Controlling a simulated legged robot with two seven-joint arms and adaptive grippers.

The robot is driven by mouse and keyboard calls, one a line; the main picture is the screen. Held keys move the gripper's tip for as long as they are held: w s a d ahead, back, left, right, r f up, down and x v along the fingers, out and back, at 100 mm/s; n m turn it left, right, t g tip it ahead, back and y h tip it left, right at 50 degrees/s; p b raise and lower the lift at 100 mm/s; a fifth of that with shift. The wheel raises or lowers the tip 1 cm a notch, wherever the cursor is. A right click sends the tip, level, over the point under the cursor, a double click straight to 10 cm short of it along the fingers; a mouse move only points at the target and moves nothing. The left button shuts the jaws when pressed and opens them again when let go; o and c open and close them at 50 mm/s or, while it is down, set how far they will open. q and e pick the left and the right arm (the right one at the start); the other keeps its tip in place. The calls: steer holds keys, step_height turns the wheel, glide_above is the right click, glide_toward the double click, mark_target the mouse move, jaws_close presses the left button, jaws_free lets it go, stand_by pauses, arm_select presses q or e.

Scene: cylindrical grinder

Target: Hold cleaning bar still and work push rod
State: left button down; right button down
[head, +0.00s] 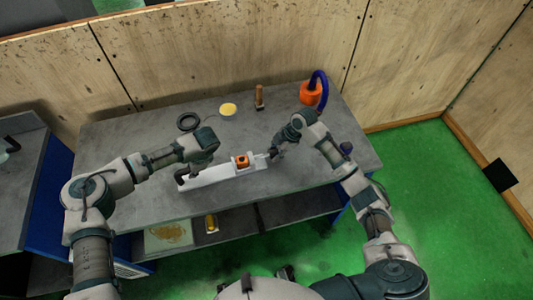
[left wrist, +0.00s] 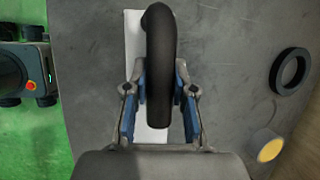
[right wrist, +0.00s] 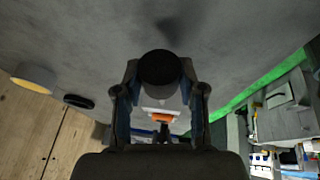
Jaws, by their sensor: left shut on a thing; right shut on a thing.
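The white cleaning bar (head: 215,174) lies along the front of the grey table, with an orange block (head: 241,161) near its right end. My left gripper (head: 190,171) is at the bar's left end. In the left wrist view, the bar's curved black handle (left wrist: 160,60) stands between my left gripper's blue-padded fingers (left wrist: 160,100), which are shut on it. My right gripper (head: 273,153) is at the bar's right end. In the right wrist view, its fingers (right wrist: 160,95) are shut on the dark round-ended push rod (right wrist: 160,69). The orange block (right wrist: 160,117) shows beyond it; the rod's shaft is mostly hidden.
A black ring (head: 187,121), a yellow disc (head: 228,109), a wooden-handled tool (head: 259,97) and an orange container (head: 310,94) with a blue hose stand along the table's back. A lower shelf holds a tray (head: 150,242) and a yellow item (head: 211,223). Wooden walls stand behind.

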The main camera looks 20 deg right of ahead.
arm_select(q)
steer(key=shift+a, duration=0.1)
arm_select(e)
steer(key=c, duration=1.1)
jaws_free()
steer(key=shift+d, duration=0.3)
steer(key=o, duration=0.4)
steer(key=shift+a, duration=0.1)
steer(key=shift+o, duration=0.2)
steer(key=v, duration=1.2)
steer(key=shift+f, duration=0.15)
arm_select(q)
steer(key=c, duration=0.9)
jaws_free()
steer(key=shift+r, duration=0.1)
